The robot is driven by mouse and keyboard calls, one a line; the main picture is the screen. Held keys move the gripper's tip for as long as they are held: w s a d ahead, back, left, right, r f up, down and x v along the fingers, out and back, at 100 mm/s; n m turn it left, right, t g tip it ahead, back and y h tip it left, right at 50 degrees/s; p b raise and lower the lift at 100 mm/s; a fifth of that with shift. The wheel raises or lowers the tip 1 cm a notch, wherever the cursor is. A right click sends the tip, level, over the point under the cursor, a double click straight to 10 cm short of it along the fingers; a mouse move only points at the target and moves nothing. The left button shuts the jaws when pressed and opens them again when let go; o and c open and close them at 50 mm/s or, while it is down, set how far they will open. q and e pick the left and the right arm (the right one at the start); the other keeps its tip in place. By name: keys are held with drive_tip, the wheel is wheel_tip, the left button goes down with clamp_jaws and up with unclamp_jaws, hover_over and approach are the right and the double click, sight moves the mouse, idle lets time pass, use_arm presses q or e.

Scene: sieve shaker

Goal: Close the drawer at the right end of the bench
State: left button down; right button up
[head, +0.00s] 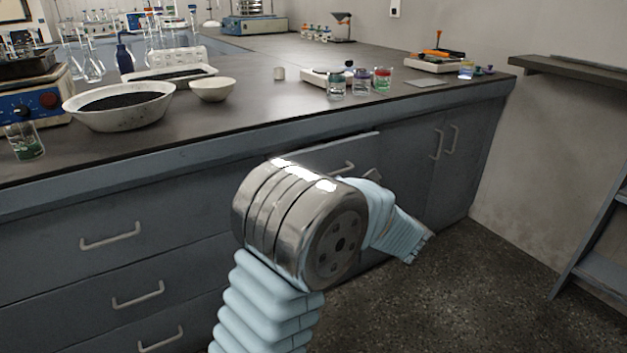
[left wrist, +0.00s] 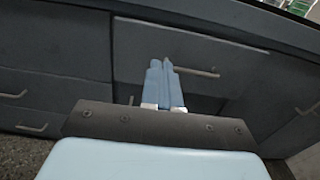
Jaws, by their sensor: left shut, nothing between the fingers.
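The grey-blue drawer (head: 318,155) under the right part of the bench shows in the head view, partly hidden by my arm. Its top edge appears to stand slightly out from the cabinet. Its bar handle (head: 343,168) shows just above my wrist. In the left wrist view the drawer front (left wrist: 225,60) fills the middle, with its handle (left wrist: 196,72) running right from behind my fingers. My left gripper (left wrist: 161,65) is shut and empty, in front of the drawer face near the handle. I cannot tell whether the fingertips touch it. My right gripper is out of view.
The bench top (head: 250,95) holds bowls, glassware and balances. A stack of drawers with bar handles (head: 110,236) is at left. Cupboard doors (head: 475,150) close the right end. Open floor (head: 460,300) lies in front, with a metal frame (head: 590,240) at far right.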

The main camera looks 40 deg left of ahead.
sight(303, 154)
use_arm(q)
drive_tip(key=x, duration=1.4)
drive_tip(key=shift+d+b, duration=0.1)
drive_tip(key=shift+b, duration=0.2)
drive_tip(key=x, duration=0.4)
drive_tip(key=shift+w+a, duration=0.1)
drive_tip(key=shift+a, duration=0.15)
drive_tip(key=shift+a+r, duration=0.2)
drive_tip(key=shift+r, duration=0.1)
drive_tip(key=shift+r+p, duration=0.1)
drive_tip(key=shift+p, duration=0.2)
drive_tip(key=shift+d, duration=0.1)
